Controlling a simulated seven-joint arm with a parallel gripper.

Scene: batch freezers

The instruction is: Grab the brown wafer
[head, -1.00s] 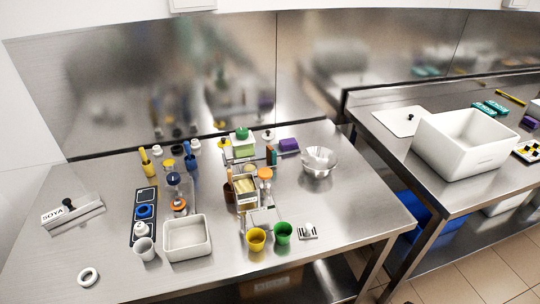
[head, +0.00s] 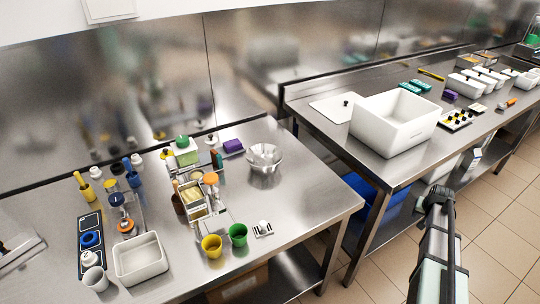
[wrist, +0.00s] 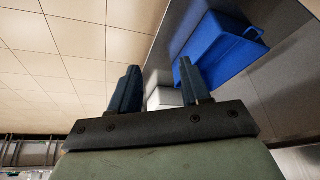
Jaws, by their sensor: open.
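I cannot single out the brown wafer with certainty. On the left table, a small clear container (head: 196,212) holds pale yellow pieces, and thin upright brown and green pieces (head: 216,160) stand just behind it. My arm shows at the lower right in the head view, in front of the right table and well away from these things. In the wrist view my gripper (wrist: 162,84) is open, its two dark fingers apart with nothing between them.
Yellow (head: 212,246) and green (head: 238,235) cups, a white tub (head: 140,260) and a metal bowl (head: 264,158) stand on the left table. A big white bin (head: 392,125) stands on the right table. A blue crate (wrist: 222,52) sits beneath. A floor gap separates the tables.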

